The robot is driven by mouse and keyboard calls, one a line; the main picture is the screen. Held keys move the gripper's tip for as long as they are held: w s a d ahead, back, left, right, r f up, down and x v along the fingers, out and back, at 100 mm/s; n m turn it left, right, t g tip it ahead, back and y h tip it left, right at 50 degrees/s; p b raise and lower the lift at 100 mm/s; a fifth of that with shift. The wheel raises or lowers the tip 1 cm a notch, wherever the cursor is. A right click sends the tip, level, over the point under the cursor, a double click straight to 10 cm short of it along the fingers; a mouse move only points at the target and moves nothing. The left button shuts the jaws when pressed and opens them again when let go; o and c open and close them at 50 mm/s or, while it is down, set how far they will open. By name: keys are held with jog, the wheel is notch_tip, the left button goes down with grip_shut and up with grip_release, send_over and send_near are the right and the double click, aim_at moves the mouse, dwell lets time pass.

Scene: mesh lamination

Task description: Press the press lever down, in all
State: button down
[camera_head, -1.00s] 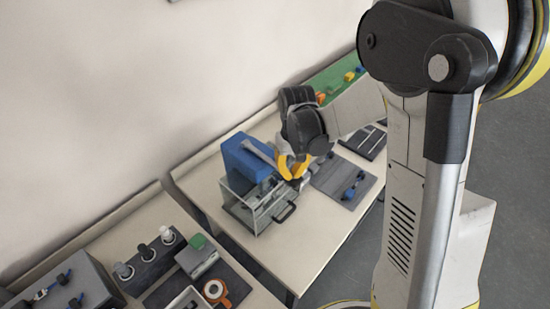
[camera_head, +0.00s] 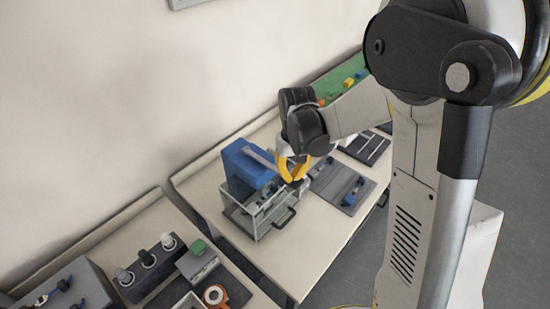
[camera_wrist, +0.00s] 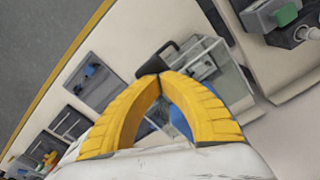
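The press is a blue block (camera_head: 240,163) on the middle table, with a grey lever bar (camera_head: 261,157) slanting along its upper right side toward my gripper. The lever's far end is hidden or too small to tell. A clear-walled guard (camera_head: 246,222) with a black handle (camera_head: 285,218) stands in front of the press. My gripper (camera_head: 292,181) is just right of the press, above the guard's right side. In the wrist view its yellow fingers (camera_wrist: 160,76) meet at the tips. Nothing is clearly seen between them. The clear guard (camera_wrist: 230,72) shows behind the right finger.
Right of the press lies a dark mat (camera_head: 328,186) with blue parts. Beyond are another tray (camera_head: 362,151) and a green board (camera_head: 335,82). The front of the middle table is clear.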

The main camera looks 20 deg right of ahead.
notch_tip(320, 180, up, 10)
jog(key=p, duration=0.5)
jog(key=shift+f+p, duration=0.2)
jog(key=shift+p, duration=0.2)
dwell(0.6)
jog(key=s+f+t+b, duration=0.3)
jog(key=s+f+b, duration=0.2)
jog(key=b, duration=0.6)
jog(key=s+f+t+b, duration=0.4)
jog(key=s+b, duration=0.5)
jog(key=b, duration=0.3)
jog(key=shift+s+f+m, duration=0.4)
jog(key=shift+f, duration=0.35)
